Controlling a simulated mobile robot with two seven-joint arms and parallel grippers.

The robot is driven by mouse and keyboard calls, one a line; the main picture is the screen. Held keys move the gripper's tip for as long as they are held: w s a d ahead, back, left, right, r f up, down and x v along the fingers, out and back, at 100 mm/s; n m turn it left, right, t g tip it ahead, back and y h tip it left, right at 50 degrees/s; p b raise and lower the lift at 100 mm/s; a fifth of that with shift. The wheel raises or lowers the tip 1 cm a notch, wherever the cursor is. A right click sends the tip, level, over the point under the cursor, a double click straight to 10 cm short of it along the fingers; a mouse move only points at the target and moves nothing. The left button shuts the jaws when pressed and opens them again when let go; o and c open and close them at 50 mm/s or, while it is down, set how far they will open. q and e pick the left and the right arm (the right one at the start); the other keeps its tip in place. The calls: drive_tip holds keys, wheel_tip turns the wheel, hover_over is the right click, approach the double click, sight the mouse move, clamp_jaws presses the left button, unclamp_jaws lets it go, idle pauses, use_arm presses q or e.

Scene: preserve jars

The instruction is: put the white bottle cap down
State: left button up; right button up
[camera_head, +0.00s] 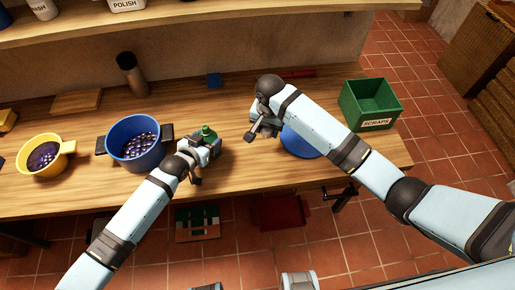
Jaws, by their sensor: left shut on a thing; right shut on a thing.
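My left gripper (205,147) is shut on a green bottle (208,132), which stands upright at the bench, right of the blue pot. The fingers and wrist hide its lower part. My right gripper (260,127) is above the bench, to the right of the green bottle and left of the blue disc. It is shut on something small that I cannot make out. The white bottle cap does not show clearly anywhere; the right gripper may hide it.
A blue pot (110,145) and a yellow pot (22,160) hold dark fruit. A blue disc (297,143) lies partly under my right arm. A green scraps bin (346,103) stands at the right end. A dark bottle (139,86) stands behind. Bench (235,178) is clear in front.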

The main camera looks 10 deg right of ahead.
sight(258, 150)
drive_tip(key=shift+m, duration=0.4)
drive_tip(key=a+f, duration=0.1)
drive_tip(key=f, duration=0.2)
drive_tip(key=a+f, duration=0.1)
drive_tip(key=f, duration=0.2)
drive_tip(key=a+f, duration=0.1)
drive_tip(key=f, duration=0.2)
drive_tip(key=shift+w+f, duration=0.4)
drive_tip(key=shift+f, duration=0.1)
drive_tip(key=o, duration=0.8)
wheel_tip(258, 150, up, 12)
drive_tip(key=shift+r, duration=0.15)
use_arm(q)
drive_tip(key=o, duration=1.3)
